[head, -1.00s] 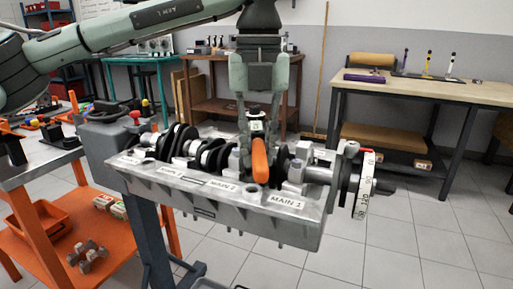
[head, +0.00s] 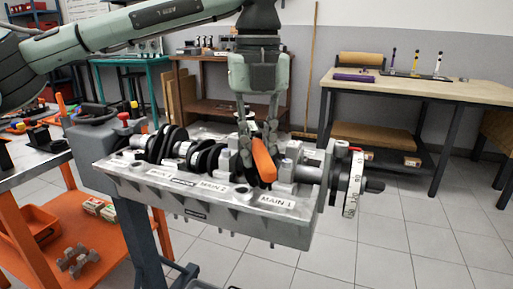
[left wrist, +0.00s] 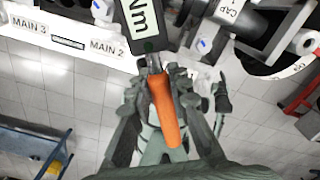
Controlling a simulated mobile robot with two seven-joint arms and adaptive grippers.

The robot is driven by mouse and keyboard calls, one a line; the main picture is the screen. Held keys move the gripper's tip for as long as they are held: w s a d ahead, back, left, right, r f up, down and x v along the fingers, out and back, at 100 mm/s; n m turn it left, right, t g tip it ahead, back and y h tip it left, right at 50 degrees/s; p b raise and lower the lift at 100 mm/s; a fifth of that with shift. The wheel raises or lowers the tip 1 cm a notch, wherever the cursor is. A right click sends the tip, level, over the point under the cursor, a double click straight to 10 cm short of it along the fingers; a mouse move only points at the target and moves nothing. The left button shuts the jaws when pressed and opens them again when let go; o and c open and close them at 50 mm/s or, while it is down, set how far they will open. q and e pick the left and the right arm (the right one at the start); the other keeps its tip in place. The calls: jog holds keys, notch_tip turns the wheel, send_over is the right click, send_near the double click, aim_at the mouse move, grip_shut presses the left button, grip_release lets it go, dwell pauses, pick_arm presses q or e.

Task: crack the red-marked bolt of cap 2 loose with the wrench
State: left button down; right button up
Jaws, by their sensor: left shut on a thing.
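The wrench has an orange handle (head: 263,160). In the left wrist view its handle (left wrist: 166,110) and dark head with a display marked "Nm" (left wrist: 146,20) show. My left gripper (head: 257,138) points down over the engine block and is shut on the wrench. The block (head: 200,198) carries labels MAIN 1 (head: 277,202) and MAIN 2 (head: 213,187). The MAIN 2 label also shows in the left wrist view (left wrist: 107,48). Cap 2 and its red-marked bolt are not clearly visible; gripper and wrench cover part of that area. My right gripper is out of view.
The crankshaft (head: 172,148) lies along the block, with a marked wheel (head: 352,183) at its right end. An orange cart (head: 75,235) stands at left. A wooden bench (head: 430,90) stands behind right. The floor at right is clear.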

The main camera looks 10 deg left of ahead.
pick_arm(q)
jog(key=shift+w+d+n, duration=0.3)
jog(key=shift+d+n, duration=0.3)
jog(key=shift+d, duration=0.1)
jog(key=shift+d, duration=0.15)
jog(key=shift+w+d+n, duration=0.4)
jog(key=shift+d+n, duration=0.2)
jog(key=shift+d, duration=0.1)
dwell(0.4)
jog(key=shift+w+d+n, duration=0.4)
jog(key=shift+d+n, duration=0.1)
jog(key=shift+s+a+m, duration=0.45)
jog(key=shift+a+m, duration=0.15)
jog(key=shift+a, duration=0.1)
dwell(0.7)
jog(key=shift+r+p, duration=0.65)
jog(key=shift+r, duration=0.65)
dwell(2.8)
